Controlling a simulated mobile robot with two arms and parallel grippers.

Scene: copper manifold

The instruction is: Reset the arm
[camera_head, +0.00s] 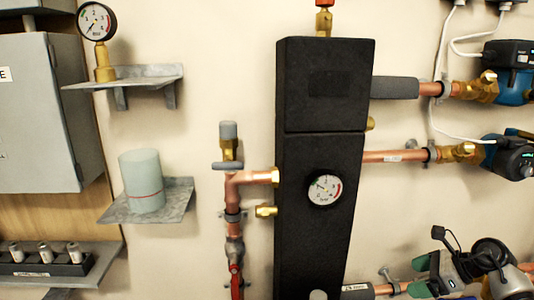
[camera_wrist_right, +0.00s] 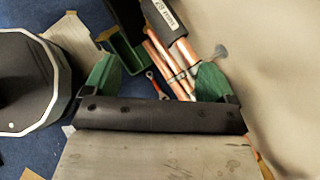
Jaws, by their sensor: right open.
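My right gripper (camera_head: 418,277) is at the lower right of the head view, with green fingertips pointing left. It is open. In the right wrist view its two green fingers (camera_wrist_right: 158,80) stand wide apart, with nothing held between them. In the head view it overlaps the lower copper pipe (camera_head: 384,289); I cannot tell how far in front of the pipe it is. My left gripper is not in view.
A black insulated manifold (camera_head: 318,100) with a gauge stands mid-wall. Pumps (camera_head: 508,157) are at right. Shelves hold a pressure gauge (camera_head: 97,22) and a pale cylinder (camera_head: 142,180). The wrist view shows copper pipes (camera_wrist_right: 182,55) and blue floor (camera_wrist_right: 50,158).

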